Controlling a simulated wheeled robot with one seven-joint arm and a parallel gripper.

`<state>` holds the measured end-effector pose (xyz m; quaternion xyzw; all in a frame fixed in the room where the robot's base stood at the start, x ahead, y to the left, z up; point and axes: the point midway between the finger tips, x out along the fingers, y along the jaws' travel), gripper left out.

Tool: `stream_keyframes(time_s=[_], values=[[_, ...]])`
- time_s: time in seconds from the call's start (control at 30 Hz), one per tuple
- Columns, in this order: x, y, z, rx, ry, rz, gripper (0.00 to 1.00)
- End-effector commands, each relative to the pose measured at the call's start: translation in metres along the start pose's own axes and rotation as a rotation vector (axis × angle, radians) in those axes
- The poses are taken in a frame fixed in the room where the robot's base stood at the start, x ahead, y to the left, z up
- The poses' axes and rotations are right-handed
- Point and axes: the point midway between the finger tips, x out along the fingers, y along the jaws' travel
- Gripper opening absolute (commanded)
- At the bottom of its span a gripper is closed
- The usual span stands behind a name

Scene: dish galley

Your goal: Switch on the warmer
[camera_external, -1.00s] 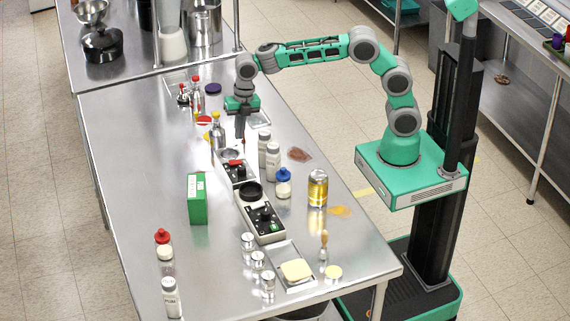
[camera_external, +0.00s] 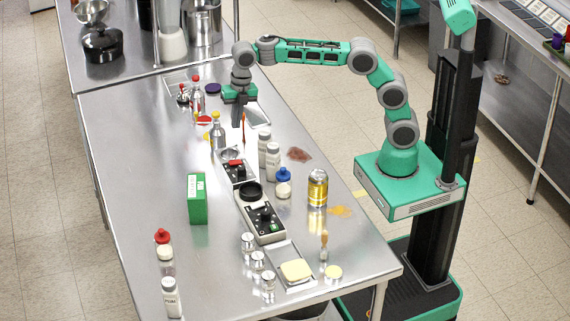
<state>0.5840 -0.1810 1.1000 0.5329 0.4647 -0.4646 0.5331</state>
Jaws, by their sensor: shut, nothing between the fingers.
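Two small units with black control panels stand in line on the steel counter (camera_external: 130,190); I cannot tell for certain which is the warmer. The nearer one (camera_external: 264,222) has a round black plate, a black knob and a green mark on its panel. The farther one (camera_external: 239,173) has a red lever or handle at its back edge and a round metal dish (camera_external: 230,154) behind it. Switch positions are too small to read. My gripper (camera_external: 236,120) points down, shut and empty, above the counter behind the farther unit and apart from it.
A thin reddish upright thing (camera_external: 244,127) shows beside my fingers. A silver bottle (camera_external: 217,135) stands left of them, white-grey shakers (camera_external: 272,158) to the right. A green box (camera_external: 197,199) and a golden can (camera_external: 318,188) flank the units. The counter's left side is largely clear.

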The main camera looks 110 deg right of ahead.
Motion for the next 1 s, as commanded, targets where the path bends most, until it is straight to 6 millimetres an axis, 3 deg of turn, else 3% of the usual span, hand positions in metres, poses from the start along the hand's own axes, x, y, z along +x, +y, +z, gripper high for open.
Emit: stream_keyframes(time_s=[0.2,0.33,0.8,1.0], values=[[-0.001,0.000,0.000,0.000,0.000,0.000,0.00],[0.010,0.000,-0.001,0.002,0.002,-0.001,0.00],[0.106,-0.001,-0.001,0.000,0.001,-0.004,0.00],[0.133,0.000,0.000,0.000,0.000,0.000,0.00]])
